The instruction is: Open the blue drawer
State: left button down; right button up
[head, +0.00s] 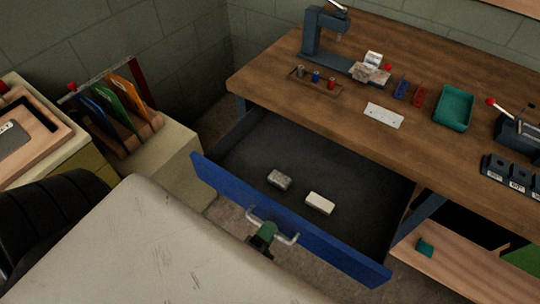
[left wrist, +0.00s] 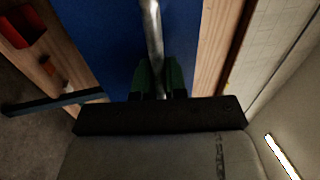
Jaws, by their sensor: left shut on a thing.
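The blue drawer (head: 335,240) stands pulled far out from under the wooden workbench, its dark inside showing in the head view. A grey block (head: 279,179) and a cream block (head: 320,203) lie on its floor. A metal bar handle (head: 286,238) is on its blue front. My left gripper (head: 264,232), with green fingers, is shut on the handle near its middle. In the left wrist view the fingers (left wrist: 158,80) close around the handle (left wrist: 152,30) in front of the blue drawer front (left wrist: 105,35). My right gripper is not in view.
The workbench (head: 390,130) carries a press (head: 320,38), a teal tray (head: 453,108), a white plate (head: 383,115) and small parts. A cabinet with coloured folders (head: 125,100) stands left of the drawer.

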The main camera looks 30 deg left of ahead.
pick_arm(q)
jog(key=c, duration=1.2)
grip_release()
jog(key=s+f+b, duration=0.2)
jog(key=s, duration=0.8)
jog(key=shift+s+a, duration=0.15)
jog(key=shift+s, duration=0.2)
